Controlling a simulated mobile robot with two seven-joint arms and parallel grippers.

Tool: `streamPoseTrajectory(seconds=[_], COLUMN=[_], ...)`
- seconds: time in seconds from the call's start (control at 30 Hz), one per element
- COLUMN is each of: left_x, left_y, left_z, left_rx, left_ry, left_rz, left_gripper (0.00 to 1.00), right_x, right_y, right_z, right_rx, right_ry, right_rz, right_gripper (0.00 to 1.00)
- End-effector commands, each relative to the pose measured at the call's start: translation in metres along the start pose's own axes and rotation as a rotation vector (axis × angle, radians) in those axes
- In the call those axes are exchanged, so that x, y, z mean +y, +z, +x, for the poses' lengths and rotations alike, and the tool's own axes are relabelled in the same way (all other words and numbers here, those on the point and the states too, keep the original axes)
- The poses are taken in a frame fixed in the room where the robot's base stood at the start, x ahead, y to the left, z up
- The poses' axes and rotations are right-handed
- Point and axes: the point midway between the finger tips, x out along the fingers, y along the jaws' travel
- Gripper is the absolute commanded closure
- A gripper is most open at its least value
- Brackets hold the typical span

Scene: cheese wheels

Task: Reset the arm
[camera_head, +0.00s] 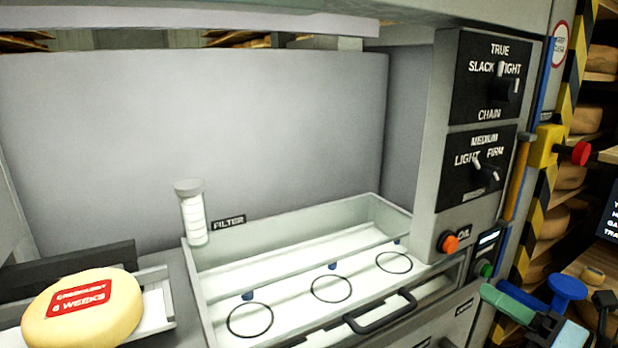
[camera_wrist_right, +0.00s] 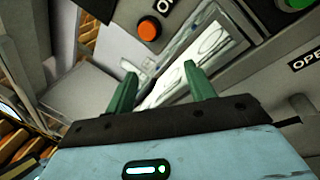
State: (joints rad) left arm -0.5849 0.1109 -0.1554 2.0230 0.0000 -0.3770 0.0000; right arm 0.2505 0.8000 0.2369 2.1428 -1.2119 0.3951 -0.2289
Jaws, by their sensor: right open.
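My right gripper (camera_head: 515,301) is at the lower right of the head view, in front of the machine's right-hand panel. In the right wrist view its two green fingers (camera_wrist_right: 163,88) stand apart with nothing between them. The fingers point toward the machine front, below an orange button (camera_wrist_right: 149,29). My left gripper does not show in either view.
A yellow cheese wheel (camera_head: 82,312) with a red label sits at the lower left. A tray with a handle (camera_head: 385,313) and ring outlines fills the middle. Knobs, an orange button (camera_head: 449,243) and a green button (camera_head: 486,270) are on the right.

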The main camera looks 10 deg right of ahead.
Motion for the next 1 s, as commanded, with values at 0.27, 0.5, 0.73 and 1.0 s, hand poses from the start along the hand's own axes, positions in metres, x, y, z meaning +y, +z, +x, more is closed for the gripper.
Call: streamPoseTrajectory(seconds=[0.27, 0.5, 0.73, 1.0], left_x=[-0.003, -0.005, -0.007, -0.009], left_y=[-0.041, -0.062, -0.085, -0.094], left_z=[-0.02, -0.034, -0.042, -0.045], left_rx=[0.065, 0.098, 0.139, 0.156], left_ry=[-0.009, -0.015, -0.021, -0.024], left_rz=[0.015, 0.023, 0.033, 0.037], left_gripper=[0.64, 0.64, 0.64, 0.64], right_x=[-0.059, -0.068, -0.03, 0.002], right_y=[-0.12, -0.256, -0.369, -0.421], right_z=[-0.063, -0.14, -0.197, -0.221], right_rx=[-0.306, -0.596, -0.822, -0.928], right_ry=[-0.212, -0.519, -0.796, -0.942], right_rz=[1.014, 1.695, 2.139, 2.331], right_gripper=[0.46, 0.46, 0.46, 0.46])
